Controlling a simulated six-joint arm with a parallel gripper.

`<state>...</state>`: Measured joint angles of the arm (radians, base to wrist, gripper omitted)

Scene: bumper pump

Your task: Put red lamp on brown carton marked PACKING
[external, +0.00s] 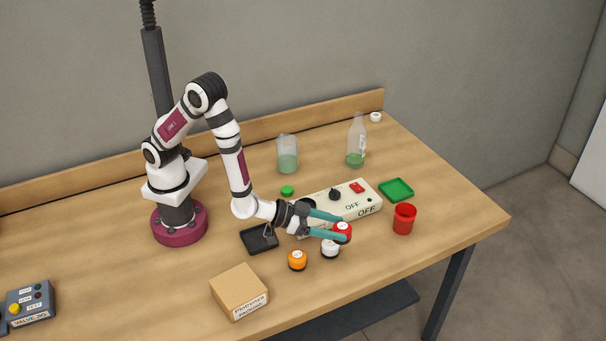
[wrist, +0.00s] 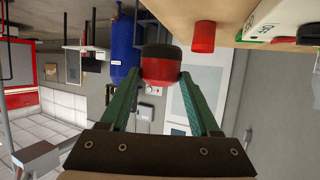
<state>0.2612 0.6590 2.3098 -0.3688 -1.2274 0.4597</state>
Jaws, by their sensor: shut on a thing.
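The red lamp (external: 343,229) is a small round cap with a dark base. My gripper (external: 338,228) is shut on it, with the teal fingers on either side. In the wrist view the red lamp (wrist: 160,66) sits between the two green fingertips (wrist: 161,82). The brown carton (external: 238,287) stands near the front edge of the table, to the left of my gripper. Its top is bare, and a white label with small lettering is on its front side. The lamp appears raised above the table, but its exact height is hard to tell.
A white lamp (external: 330,250) is just below the red one in the picture, and an orange lamp (external: 297,260) stands between it and the carton. A black tray (external: 259,239), a white switch panel (external: 318,205), a red cup (external: 404,219) and a green tray (external: 396,189) are around.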

